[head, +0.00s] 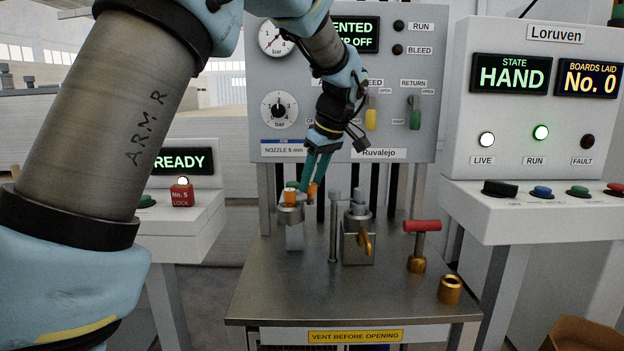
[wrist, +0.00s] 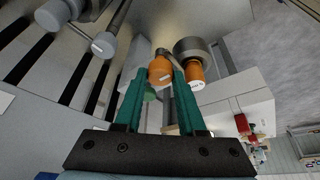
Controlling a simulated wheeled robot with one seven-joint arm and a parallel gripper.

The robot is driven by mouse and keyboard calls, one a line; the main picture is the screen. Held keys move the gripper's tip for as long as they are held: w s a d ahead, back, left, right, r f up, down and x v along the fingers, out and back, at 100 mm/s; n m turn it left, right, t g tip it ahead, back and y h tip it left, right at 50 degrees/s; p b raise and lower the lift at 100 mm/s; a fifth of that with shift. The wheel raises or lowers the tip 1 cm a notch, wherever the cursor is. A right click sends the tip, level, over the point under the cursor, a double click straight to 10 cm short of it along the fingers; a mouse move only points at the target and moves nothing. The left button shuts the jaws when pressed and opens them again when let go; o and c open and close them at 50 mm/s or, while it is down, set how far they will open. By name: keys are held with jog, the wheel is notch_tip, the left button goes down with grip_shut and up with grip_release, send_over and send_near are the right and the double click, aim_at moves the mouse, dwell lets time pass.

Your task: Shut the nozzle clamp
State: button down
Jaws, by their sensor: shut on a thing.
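The clamp seems to be the grey post fitting (head: 291,215) at the left rear of the steel bench, with an orange labelled part (head: 290,198) at its top. A second orange piece (head: 312,191) is beside it, at my gripper (head: 309,186). In the wrist view, the teal fingers of my gripper (wrist: 160,76) are shut on this orange piece (wrist: 160,68). The other orange part (wrist: 195,76) is just right of the fingers, by a grey round body (wrist: 192,48). The fingers partly hide the clamp, so its exact position cannot be told.
On the steel bench (head: 290,300) stand a thin grey post (head: 333,230), a block with a brass lever (head: 358,243), a red T-handle (head: 422,226) and a brass cup (head: 451,290). A gauge panel (head: 300,80) rises behind. The bench front is clear.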

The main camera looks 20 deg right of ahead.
jog(key=c, duration=0.5)
grip_release()
